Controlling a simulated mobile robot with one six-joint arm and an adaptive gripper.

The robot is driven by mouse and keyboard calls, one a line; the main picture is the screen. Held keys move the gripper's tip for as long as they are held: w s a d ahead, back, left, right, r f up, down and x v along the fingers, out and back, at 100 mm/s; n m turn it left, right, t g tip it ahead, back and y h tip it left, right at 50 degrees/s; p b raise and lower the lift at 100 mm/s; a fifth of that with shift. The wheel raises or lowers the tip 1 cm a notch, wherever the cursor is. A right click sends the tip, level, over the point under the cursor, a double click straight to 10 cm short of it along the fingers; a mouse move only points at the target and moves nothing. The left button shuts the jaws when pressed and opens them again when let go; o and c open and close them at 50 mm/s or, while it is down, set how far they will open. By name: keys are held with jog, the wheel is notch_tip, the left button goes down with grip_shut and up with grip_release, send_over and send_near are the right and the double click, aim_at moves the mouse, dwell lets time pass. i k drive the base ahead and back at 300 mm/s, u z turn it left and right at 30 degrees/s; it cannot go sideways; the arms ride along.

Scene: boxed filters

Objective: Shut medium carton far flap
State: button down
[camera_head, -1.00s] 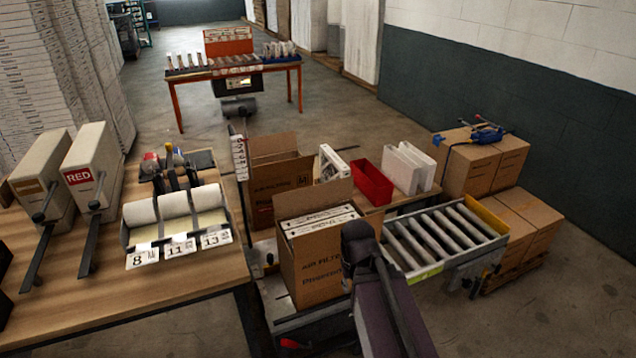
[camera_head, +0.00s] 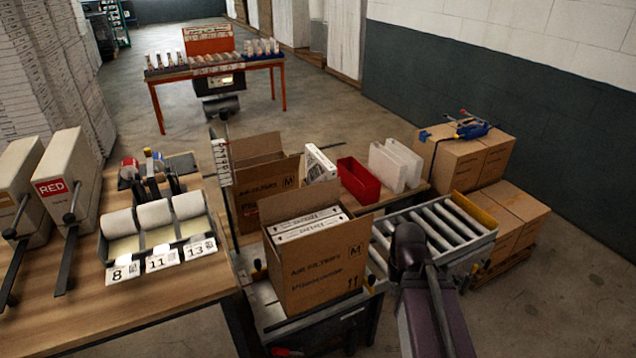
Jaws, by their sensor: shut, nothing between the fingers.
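The front carton (camera_head: 318,275) is brown, printed "AIR FILTERS" with an M, and stands upright on a low grey surface at centre. Its top is open and white-edged filters (camera_head: 308,226) fill it. Its far flap (camera_head: 300,203) stands up behind the filters. A second brown carton (camera_head: 265,195), also marked M, stands open behind it with a raised flap (camera_head: 256,149). My arm rises from the lower right, its dark joint just right of the front carton and apart from it in the picture. My gripper cannot be made out.
A roller conveyor (camera_head: 440,226) lies right of the carton. The wooden bench (camera_head: 150,308) with label rolls (camera_head: 155,215) is at left. Stacked closed boxes (camera_head: 465,160) stand at right.

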aim_at(282, 205)
jog(key=z, duration=0.4)
jog(key=k, duration=1)
jog(key=u, duration=0.7)
jog(key=i, duration=1.05)
jog(key=u, duration=0.05)
